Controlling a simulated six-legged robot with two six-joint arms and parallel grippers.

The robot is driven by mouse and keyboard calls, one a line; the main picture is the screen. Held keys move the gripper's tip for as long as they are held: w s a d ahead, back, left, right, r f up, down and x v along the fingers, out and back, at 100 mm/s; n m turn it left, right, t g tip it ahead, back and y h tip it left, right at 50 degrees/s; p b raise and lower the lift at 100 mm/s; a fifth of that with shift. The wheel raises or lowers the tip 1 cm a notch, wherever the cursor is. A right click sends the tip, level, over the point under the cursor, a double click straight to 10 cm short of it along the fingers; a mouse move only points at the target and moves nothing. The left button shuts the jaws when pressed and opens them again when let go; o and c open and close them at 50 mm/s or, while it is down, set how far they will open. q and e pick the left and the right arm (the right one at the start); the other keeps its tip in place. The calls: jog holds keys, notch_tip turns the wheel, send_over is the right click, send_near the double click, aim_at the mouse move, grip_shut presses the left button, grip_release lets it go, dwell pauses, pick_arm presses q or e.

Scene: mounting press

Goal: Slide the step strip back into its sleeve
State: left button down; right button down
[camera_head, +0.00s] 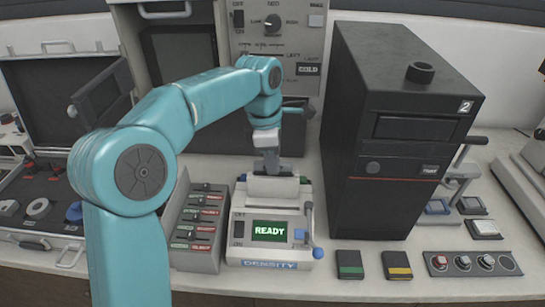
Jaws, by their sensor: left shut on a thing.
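My left arm comes in from the left and reaches over the density unit (268,234), a white box with a green "READY" screen. My left gripper (270,163) points down just behind and above the unit's top. It is shut on a thin piece, which I take for the step strip; the fingers hide most of it. My right gripper is not in view.
A grey rack (200,225) with red and green labels stands left of the unit. A tall black cabinet (390,130) stands close on the right. An open black case (45,200) is at left.

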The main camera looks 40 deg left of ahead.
pick_arm(q)
jog(key=shift+f, duration=0.5)
jog(key=c, duration=1)
grip_release()
jog(key=shift+c, duration=0.2)
notch_tip(320, 180, up, 16)
jog(key=s+a+p, duration=0.1)
jog(key=p, duration=0.3)
jog(key=shift+a+r+p, duration=0.15)
jog(key=shift+a+p, duration=0.15)
jog(key=shift+a, duration=0.05)
